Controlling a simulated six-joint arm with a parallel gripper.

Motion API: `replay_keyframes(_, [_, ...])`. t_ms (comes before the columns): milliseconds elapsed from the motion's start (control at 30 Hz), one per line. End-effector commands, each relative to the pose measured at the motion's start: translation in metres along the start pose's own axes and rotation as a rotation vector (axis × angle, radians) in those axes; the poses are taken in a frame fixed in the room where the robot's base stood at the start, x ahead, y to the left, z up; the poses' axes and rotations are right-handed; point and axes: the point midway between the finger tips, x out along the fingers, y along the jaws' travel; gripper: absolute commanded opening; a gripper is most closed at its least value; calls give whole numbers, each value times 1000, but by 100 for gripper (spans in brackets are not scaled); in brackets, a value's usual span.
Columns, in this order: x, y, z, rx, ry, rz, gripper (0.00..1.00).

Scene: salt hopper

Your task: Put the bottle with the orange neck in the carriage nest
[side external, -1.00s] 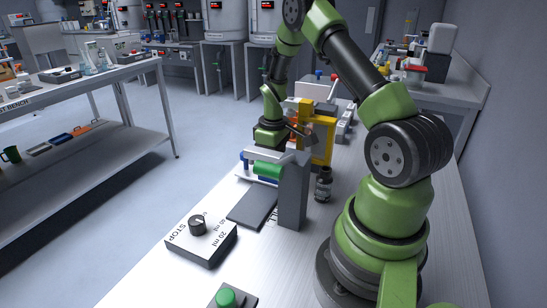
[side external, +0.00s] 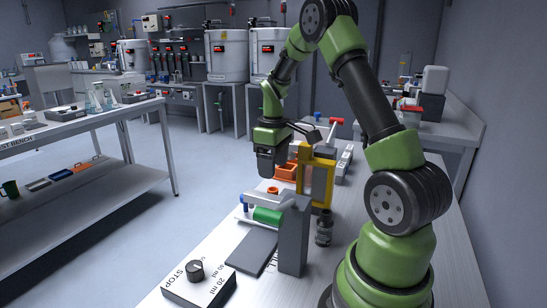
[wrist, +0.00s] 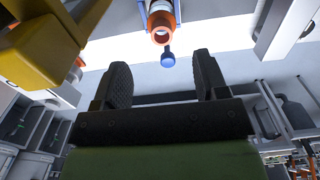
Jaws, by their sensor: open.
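My gripper (side external: 270,170) points down above the bench, left of the yellow frame. In the wrist view its two dark fingers (wrist: 163,75) are wide apart with nothing between them. An orange ring-like neck (wrist: 162,27) with a dark opening shows beyond the fingertips, on a pale body with blue at its sides. It is apart from the fingers. In the side view a small orange piece (side external: 272,190) lies below the gripper; I cannot tell whether it is the same neck. I cannot clearly make out the carriage nest.
The yellow frame (side external: 318,183) stands close right of the gripper. A grey post (side external: 293,235) with a green cylinder (side external: 267,215) stands in front. An orange open box (side external: 288,172) is behind. A dark bottle-shaped thing (side external: 324,229) and the STOP dial box (side external: 198,285) are nearer.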

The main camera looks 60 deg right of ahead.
Motion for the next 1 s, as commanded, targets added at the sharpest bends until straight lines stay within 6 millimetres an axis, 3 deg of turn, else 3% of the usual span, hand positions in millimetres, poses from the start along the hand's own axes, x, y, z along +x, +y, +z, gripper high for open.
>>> replay_keyframes(167, [-19, -2, -1, 3, 8, 4, 67])
replay_keyframes(267, [-37, -17, -3, 18, 40, 14, 67])
replay_keyframes(467, [-100, -88, 4, 102, 206, 25, 67])
replay_keyframes(600, [-135, -143, 31, 176, 343, -20, 67])
replay_keyframes(700, [-150, -176, 56, 224, 434, -77, 67])
replay_keyframes(833, [-156, -205, 89, 280, 520, -168, 67])
replay_keyframes(1000, [-156, -224, 116, 325, 577, -259, 67])
